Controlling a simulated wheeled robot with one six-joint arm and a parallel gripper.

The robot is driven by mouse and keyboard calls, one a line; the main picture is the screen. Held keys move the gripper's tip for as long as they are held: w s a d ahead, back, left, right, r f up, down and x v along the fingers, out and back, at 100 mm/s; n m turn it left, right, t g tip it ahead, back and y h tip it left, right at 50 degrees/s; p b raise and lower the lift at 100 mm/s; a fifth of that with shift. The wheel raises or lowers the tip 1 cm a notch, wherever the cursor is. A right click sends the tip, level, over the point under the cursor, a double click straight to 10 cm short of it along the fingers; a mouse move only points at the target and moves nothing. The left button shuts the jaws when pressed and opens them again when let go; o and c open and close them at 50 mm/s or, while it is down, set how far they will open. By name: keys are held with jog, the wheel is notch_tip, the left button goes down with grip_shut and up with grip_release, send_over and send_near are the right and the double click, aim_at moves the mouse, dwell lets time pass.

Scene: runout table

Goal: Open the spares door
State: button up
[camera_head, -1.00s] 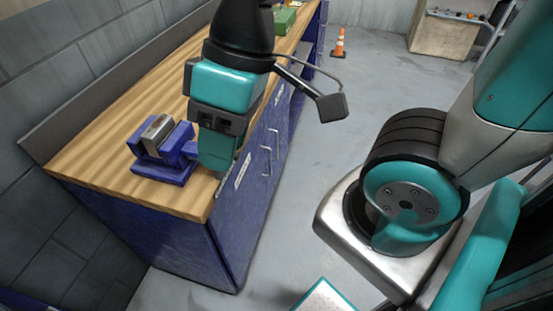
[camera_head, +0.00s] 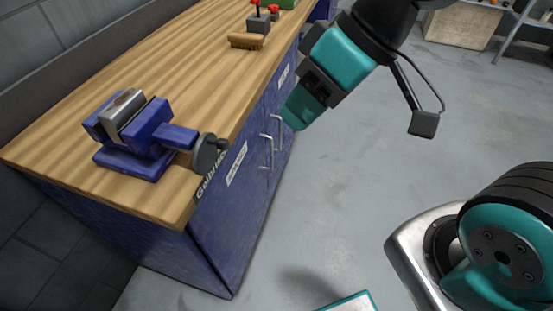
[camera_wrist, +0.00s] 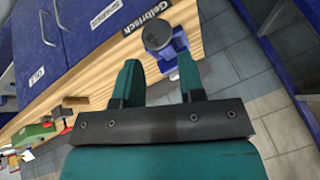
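The spares door is a blue panel at the near end of the workbench front, with a white label (camera_head: 237,163) and a metal bar handle (camera_head: 267,151). It looks shut, flush with the front. In the wrist view the door's label (camera_wrist: 103,14) is upside down and seems to read SPARES; a handle (camera_wrist: 48,28) stands beside it. My gripper (camera_head: 290,118) is in front of the bench, beyond and above the handles in the head view, touching nothing that I can see. In the wrist view its two fingers (camera_wrist: 158,62) are apart with nothing between them.
A second handle (camera_head: 275,128) belongs to the neighbouring door. A brush (camera_head: 247,41) and a red-knobbed box (camera_head: 259,22) stand farther along.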

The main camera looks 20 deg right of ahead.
jog(key=w+d+f+m+t+b, duration=0.1)
jog(key=w+d+f+t+b, duration=0.4)
jog(key=f+b, duration=1.15)
jog(key=w+d+f+m+t+b, duration=0.1)
jog(key=w+d+f+t+b, duration=0.35)
jog(key=f+b, duration=1.2)
jog(key=w+d+f+m+t+b, duration=0.15)
jog(key=w+f+t+b, duration=0.7)
jog(key=b, duration=1.25)
jog(key=w+a+f+g+p, duration=0.1)
jog(key=w+a+p, duration=0.1)
jog(key=w+p, duration=0.6)
jog(key=w+a+f+g+p, duration=0.1)
jog(key=w+a+f+p, duration=0.1)
jog(key=w+p, duration=0.6)
jog(key=shift+w+a+f+g+p, duration=0.2)
jog(key=shift+w+a+g+p, duration=0.15)
jog(key=shift+w+a, duration=0.2)
